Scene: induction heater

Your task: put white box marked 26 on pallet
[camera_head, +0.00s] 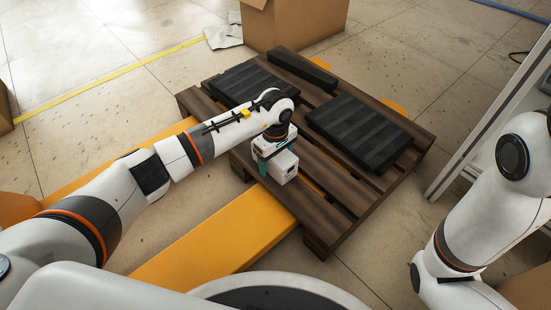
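A small white box (284,170) is in my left gripper, over the near-left part of the dark wooden pallet (330,212). I cannot tell whether its underside touches the slats. Any number on it is too small to read. My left gripper (273,156) points down on the box, with a teal finger against its side, and looks shut on it. My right arm stands at the right edge of the view, away from the pallet, and its gripper does not show.
Dark ribbed slabs lie on the pallet, one at the right (360,132) and others at the back left (243,82). Yellow forks (220,240) run under the pallet. A cardboard box (293,22) stands behind it. A metal frame (490,115) is to the right.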

